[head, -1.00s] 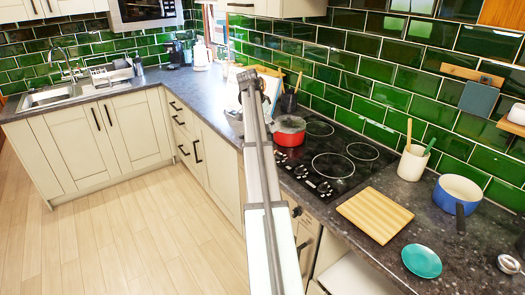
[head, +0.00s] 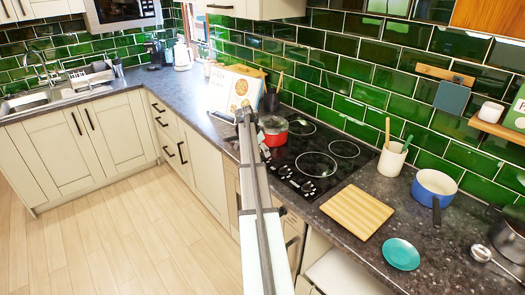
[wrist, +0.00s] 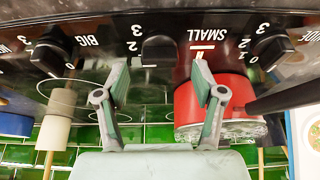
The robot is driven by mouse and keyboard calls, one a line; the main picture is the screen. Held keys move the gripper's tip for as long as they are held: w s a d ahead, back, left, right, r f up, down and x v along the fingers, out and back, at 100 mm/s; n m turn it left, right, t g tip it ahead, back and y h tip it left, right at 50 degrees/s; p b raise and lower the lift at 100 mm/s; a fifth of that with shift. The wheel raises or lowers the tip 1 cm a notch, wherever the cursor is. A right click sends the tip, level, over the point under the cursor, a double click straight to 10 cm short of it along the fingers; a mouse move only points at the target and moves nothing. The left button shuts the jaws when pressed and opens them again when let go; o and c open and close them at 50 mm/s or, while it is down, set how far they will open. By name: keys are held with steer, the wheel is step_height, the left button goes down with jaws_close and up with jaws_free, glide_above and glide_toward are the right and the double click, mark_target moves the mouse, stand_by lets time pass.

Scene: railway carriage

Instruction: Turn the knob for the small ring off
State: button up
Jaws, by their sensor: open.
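In the wrist view, which is upside down, the dark knob by the word SMALL (wrist: 160,50) is at top centre, with 2 and 3 printed on its left. Its setting is hard to read. My gripper (wrist: 160,75) is open and empty, with one finger to each side of this knob in the picture. I cannot tell whether it touches it. The BIG knob (wrist: 53,48) is on the left and the WIDE knob (wrist: 275,48) on the right. In the head view, the black hob (head: 315,163) has knobs (head: 307,187) along its front.
A red pot (head: 273,138) stands on the hob, close to my arm. A cutting board (head: 357,211), a teal plate (head: 401,254), a utensil pot (head: 391,159) and a blue pan (head: 434,190) are on the counter to the right. An open book (head: 238,93) stands behind my arm.

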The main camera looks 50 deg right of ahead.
steer(key=shift+x, duration=1)
steer(key=c, duration=1.1)
steer(key=shift+c, duration=0.2)
